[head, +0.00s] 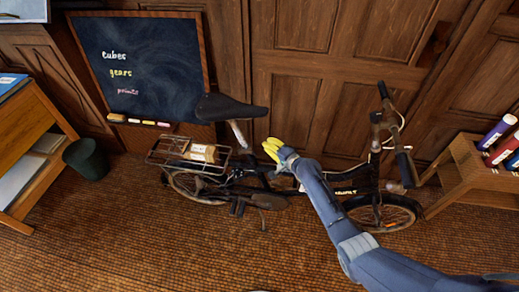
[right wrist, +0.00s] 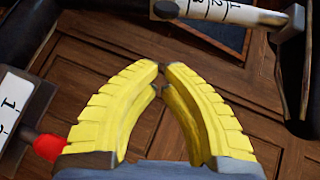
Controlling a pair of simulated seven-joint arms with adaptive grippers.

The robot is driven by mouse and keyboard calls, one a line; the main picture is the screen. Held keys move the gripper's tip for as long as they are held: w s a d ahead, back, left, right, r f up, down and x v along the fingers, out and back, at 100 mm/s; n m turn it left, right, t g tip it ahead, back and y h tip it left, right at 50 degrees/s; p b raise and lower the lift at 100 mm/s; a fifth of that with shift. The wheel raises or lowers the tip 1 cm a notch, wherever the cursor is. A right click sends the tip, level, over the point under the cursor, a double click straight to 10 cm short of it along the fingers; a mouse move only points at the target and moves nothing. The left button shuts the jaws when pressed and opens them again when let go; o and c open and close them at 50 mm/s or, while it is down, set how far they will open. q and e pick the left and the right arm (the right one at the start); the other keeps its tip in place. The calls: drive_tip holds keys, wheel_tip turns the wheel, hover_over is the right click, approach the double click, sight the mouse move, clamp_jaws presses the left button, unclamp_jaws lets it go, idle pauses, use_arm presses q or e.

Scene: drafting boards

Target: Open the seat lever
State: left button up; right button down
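The bicycle's black seat (head: 232,107) sits on a pale seat post (head: 239,133) in the head view. In the right wrist view a white post with number marks (right wrist: 235,13) crosses the top, with a grey clamp-like piece (right wrist: 291,24) at its right end. A red-tipped dark rod (right wrist: 47,147) shows at the left beside my fingers; I cannot tell for sure that it is the seat lever. My right gripper (head: 267,147) is right of the seat post, its yellow fingertips (right wrist: 161,67) meeting with nothing visible between them. My left gripper is out of view.
A white plate marked 1 (right wrist: 17,105) is near my right gripper. The bicycle's rear rack (head: 170,158) carries a box. A chalkboard (head: 140,65) and wooden panels (head: 330,70) stand behind. A bin (head: 86,158) and desk (head: 30,140) are left; a book shelf (head: 470,175) is right.

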sight(247, 153)
drive_tip(key=shift+s+a+f, duration=0.15)
drive_tip(key=shift+a+f, duration=0.05)
drive_tip(key=shift+a, duration=0.45)
drive_tip(key=shift+s+a+f, duration=0.2)
drive_tip(key=shift+a, duration=0.5)
drive_tip(key=shift+s+a+f, duration=0.15)
drive_tip(key=shift+a+f, duration=0.05)
drive_tip(key=shift+a, duration=0.45)
drive_tip(key=shift+s, duration=0.1)
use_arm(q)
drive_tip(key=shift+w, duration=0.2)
use_arm(e)
drive_tip(key=shift+s+a+m+t+h, duration=0.1)
drive_tip(key=shift+s+m+t+h, duration=0.2)
drive_tip(key=shift+t+h, duration=0.1)
